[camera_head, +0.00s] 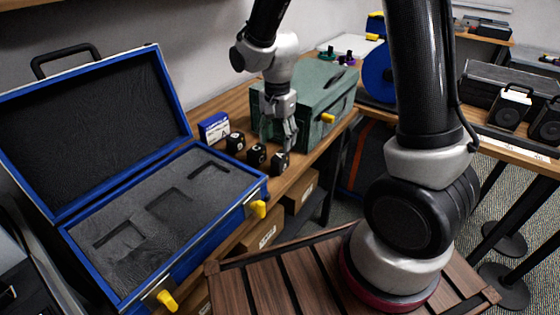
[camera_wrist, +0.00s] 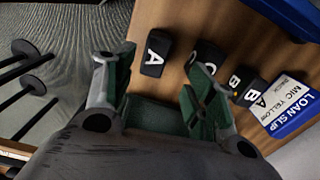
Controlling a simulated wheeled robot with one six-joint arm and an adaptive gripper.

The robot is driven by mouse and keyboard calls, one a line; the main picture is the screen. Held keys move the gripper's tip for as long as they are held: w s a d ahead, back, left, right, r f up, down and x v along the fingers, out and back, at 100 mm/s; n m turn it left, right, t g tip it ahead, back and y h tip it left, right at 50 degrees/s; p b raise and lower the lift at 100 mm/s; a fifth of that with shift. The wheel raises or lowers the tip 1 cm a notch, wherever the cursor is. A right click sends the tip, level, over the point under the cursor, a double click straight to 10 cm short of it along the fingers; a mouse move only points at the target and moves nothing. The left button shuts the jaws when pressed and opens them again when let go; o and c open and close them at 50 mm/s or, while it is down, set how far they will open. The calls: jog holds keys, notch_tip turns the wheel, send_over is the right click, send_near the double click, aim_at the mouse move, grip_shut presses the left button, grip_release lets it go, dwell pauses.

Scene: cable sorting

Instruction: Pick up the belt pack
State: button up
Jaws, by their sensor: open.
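Three small black packs stand in a row on the wooden bench. The nearest one, marked A (camera_wrist: 155,52), also shows in the head view (camera_head: 280,163). The middle pack (camera_head: 256,154) seems marked C in the wrist view (camera_wrist: 207,56). The far pack (camera_head: 235,142) shows a B in the wrist view (camera_wrist: 249,90). My gripper (camera_head: 277,142) is open and empty, pointing down close to the nearest pack. In the wrist view, the A pack shows between and beyond my spread fingertips (camera_wrist: 152,75). I cannot tell the exact height gap.
A green case (camera_head: 325,88) stands right behind my gripper. An open blue case (camera_head: 258,183) with grey foam and empty cutouts lies left. Cartons (camera_head: 265,235) sit below the bench edge.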

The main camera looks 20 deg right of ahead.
aim_at(280, 155)
jog(key=f, duration=0.7)
jog(key=shift+s+d+f, duration=0.2)
jog(key=shift+s+f, duration=0.1)
jog(key=shift+c, duration=0.4)
jog(key=c, duration=1.1)
